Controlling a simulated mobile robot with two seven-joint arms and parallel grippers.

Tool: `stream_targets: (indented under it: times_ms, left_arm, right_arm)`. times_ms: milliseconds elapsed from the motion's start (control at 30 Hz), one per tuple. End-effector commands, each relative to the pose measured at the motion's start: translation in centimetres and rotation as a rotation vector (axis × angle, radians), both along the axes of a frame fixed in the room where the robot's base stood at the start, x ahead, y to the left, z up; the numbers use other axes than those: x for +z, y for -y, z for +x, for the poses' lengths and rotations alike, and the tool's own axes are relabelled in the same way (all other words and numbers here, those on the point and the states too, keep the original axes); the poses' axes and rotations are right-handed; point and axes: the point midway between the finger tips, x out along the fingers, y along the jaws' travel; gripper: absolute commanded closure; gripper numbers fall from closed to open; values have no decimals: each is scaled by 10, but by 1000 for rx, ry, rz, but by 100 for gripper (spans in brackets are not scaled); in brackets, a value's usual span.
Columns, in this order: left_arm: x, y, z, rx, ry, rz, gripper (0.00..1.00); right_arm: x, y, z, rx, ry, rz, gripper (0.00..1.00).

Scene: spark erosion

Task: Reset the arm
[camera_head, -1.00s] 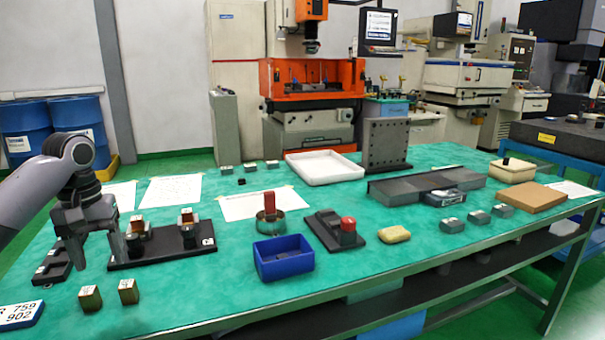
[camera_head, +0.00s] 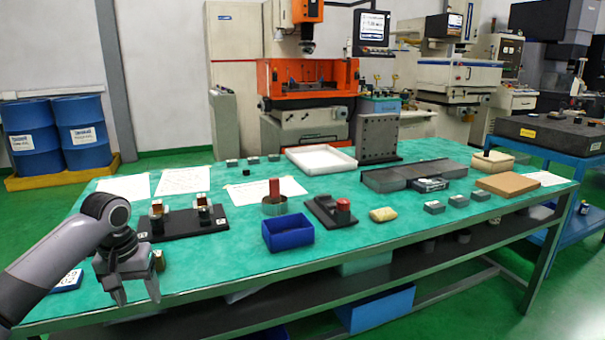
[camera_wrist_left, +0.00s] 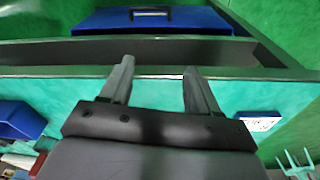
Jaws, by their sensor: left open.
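My left gripper (camera_head: 138,291) comes in from the left in the head view. It is open and empty, with its fingers pointing down at the table's near edge. In the left wrist view its two fingers (camera_wrist_left: 158,78) are spread with nothing between them. They show against the table's edge and the lower shelf. My right gripper is not in view. The green table (camera_head: 400,228) carries several small parts. A black base (camera_head: 183,222) with copper-coloured pieces stands just behind my left arm.
A blue open bin (camera_head: 288,233), a black fixture with a red knob (camera_head: 343,206) and a yellow sponge-like block (camera_head: 383,214) stand to the right of my gripper. A white tray (camera_head: 321,159) lies farther back. A blue box (camera_head: 376,310) is below the table.

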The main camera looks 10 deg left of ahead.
Motion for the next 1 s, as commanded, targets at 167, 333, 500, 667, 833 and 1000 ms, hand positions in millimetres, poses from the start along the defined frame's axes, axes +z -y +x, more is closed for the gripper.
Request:
stream_targets:
  times_ms: [167, 333, 500, 667, 833, 1000]
  left_arm:
    - [-63, 47, -4, -148, 85, -18, 39]
    - [-112, 92, -19, -267, 190, -52, 39]
    - [-149, 132, -45, -356, 304, -92, 39]
    - [-171, 163, -78, -411, 416, -121, 39]
    - [-181, 185, -117, -443, 538, -128, 39]
    - [-180, 195, -160, -454, 651, -102, 39]
  right_arm:
    - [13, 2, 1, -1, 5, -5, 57]
    - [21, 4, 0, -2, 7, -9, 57]
    - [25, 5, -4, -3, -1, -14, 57]
    - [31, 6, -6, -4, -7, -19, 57]
    - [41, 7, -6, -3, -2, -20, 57]
    - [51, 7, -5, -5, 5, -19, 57]
